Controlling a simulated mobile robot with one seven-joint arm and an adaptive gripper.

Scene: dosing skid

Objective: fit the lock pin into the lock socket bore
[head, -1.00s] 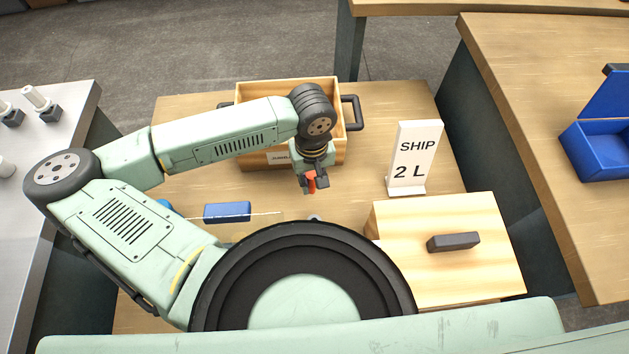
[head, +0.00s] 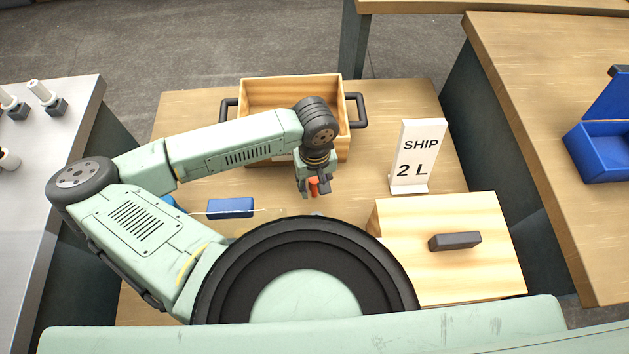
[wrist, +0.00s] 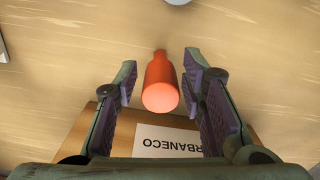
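An orange-red, bottle-shaped pin (wrist: 161,88), taken as the lock pin, shows in the wrist view with its broad end toward the camera and its narrower end away. My gripper (wrist: 160,72) has its fingers apart on either side of it, with a thin gap visible at each side. In the head view my gripper (head: 314,190) is in front of the wooden box, with the orange-red pin (head: 314,186) at its fingertips. Whether the pin's far end is seated in anything is hidden. I cannot make out the lock socket bore.
A wooden box (head: 262,92) with dark handles stands behind my gripper. A white SHIP 2 L sign (head: 417,158) and a pale wooden block with a dark handle (head: 454,241) are to the right. A blue block (head: 230,207) lies left. My arm hides part of the table.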

